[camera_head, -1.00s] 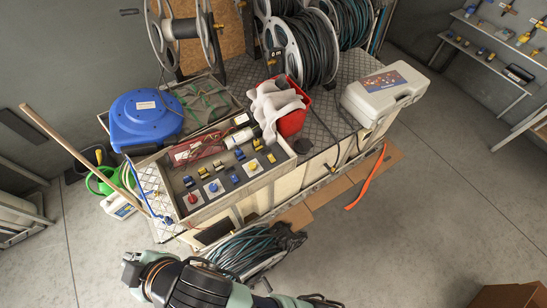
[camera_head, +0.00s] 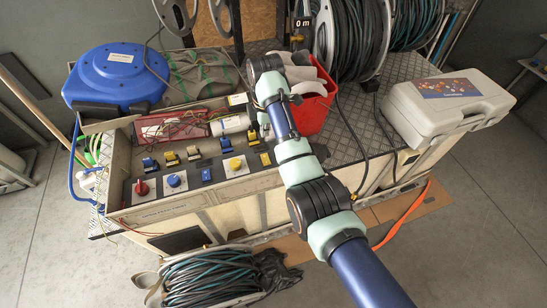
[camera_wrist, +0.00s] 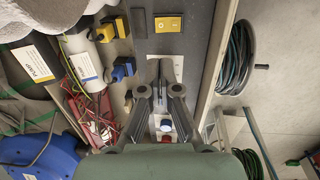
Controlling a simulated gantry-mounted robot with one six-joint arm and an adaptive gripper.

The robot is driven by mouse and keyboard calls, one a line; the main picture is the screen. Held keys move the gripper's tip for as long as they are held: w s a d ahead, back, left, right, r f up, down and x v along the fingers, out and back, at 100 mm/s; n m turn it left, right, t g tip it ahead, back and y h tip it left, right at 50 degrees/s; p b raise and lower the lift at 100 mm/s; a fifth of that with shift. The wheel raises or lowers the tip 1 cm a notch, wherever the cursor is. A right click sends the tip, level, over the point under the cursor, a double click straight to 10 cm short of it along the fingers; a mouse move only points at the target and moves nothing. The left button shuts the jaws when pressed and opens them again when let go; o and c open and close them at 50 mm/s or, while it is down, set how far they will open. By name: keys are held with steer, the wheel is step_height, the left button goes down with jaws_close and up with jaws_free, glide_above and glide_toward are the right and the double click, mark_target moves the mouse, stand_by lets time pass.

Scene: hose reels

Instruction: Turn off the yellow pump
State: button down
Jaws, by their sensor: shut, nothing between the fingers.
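The control panel (camera_head: 195,188) on the cart carries a round yellow knob (camera_head: 234,163) on a white plate. A blue knob (camera_head: 173,180) and a red knob (camera_head: 141,187) sit left of it. In the wrist view my gripper (camera_wrist: 160,63) is shut and empty, pointing at the panel over a white plate (camera_wrist: 178,63). The fingers hide most of that plate; I see no yellow knob there and cannot tell whether the fingers touch anything. A rectangular yellow switch (camera_wrist: 168,24) lies just beyond the fingertips. In the head view my gripper cannot be made out.
Blue and yellow sockets (camera_head: 171,158) line the panel behind the knobs. A white cylinder (camera_head: 232,124), red case (camera_head: 172,126), blue reel (camera_head: 118,75), red bucket (camera_head: 314,108) and grey case (camera_head: 448,100) stand around it. Coiled hoses (camera_head: 210,278) lie in front of the cart.

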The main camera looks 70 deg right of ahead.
mark_target(266, 159)
steer(key=shift+f, duration=0.1)
steer(key=f+b, duration=0.2)
steer(key=f, duration=0.2)
steer(key=f+b, duration=0.2)
steer(key=f, duration=0.3)
steer(key=w+d+f+b, duration=0.1)
steer(key=f+b, duration=0.1)
steer(key=f, duration=0.2)
steer(key=shift+d+f+b, duration=0.1)
steer(key=shift+f+b, duration=0.2)
steer(key=shift+f, duration=0.1)
steer(key=shift+w+d+f, duration=0.1)
steer(key=shift+d+f, duration=0.05)
steer(key=shift+f, duration=0.2)
steer(key=shift+r+p, duration=0.2)
steer(key=shift+p, duration=0.1)
steer(key=shift+s+a+p, duration=0.55)
steer(key=shift+a+p, duration=0.05)
steer(key=shift+p, duration=1.3)
